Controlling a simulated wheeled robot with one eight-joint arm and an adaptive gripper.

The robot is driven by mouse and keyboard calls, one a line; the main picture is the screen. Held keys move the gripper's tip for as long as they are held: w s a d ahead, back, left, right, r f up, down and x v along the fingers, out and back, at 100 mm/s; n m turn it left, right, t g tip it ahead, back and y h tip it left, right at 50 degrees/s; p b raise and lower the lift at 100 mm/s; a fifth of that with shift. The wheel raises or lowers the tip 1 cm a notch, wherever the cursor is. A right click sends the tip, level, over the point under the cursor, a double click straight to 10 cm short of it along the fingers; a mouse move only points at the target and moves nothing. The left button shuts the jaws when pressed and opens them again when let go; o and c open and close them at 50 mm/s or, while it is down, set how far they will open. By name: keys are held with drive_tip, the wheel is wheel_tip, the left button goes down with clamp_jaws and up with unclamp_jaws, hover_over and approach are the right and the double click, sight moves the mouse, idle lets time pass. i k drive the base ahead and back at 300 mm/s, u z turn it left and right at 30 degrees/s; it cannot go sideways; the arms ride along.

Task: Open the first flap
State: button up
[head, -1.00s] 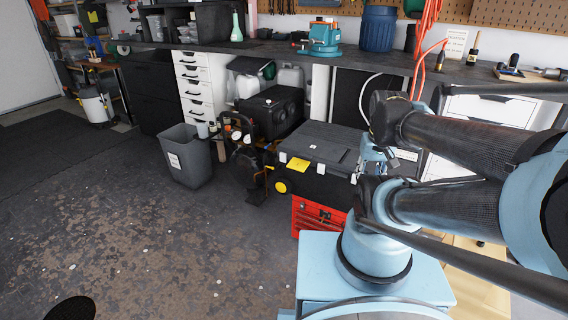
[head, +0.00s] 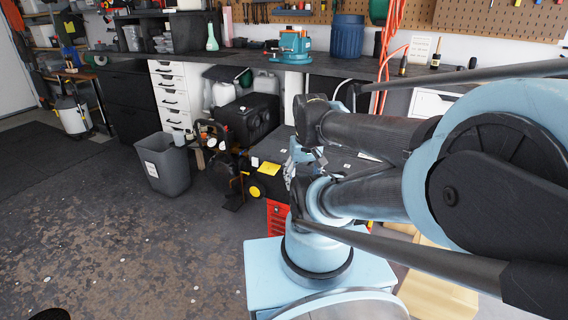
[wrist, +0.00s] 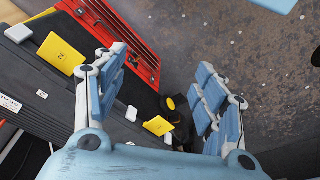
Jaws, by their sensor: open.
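The black toolbox (head: 340,160) lies low in front of the bench, its right part hidden by my arm. In the wrist view its lid edge (wrist: 65,105) carries a yellow flap marked 2 (wrist: 60,55) and another yellow flap (wrist: 157,125) whose mark is hard to read. One yellow flap also shows in the head view (head: 268,168). Both flaps look shut. My gripper (wrist: 160,75) is open and empty, one finger over the toolbox edge and the other over the floor. The second yellow flap shows between the fingers, lower down; I cannot tell any contact.
A red drawer unit (wrist: 125,45) sits below the toolbox. A black machine (head: 223,170) and a grey bin (head: 165,165) stand left of it. The bench (head: 245,58) runs behind. A cardboard box (head: 440,295) is at the right. The floor at left is clear.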

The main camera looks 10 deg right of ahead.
sight(278, 151)
drive_tip(key=u, duration=0.9)
drive_tip(key=k, duration=1.9)
drive_tip(key=z, duration=0.9)
drive_tip(key=i, duration=1)
drive_tip(key=u, duration=0.05)
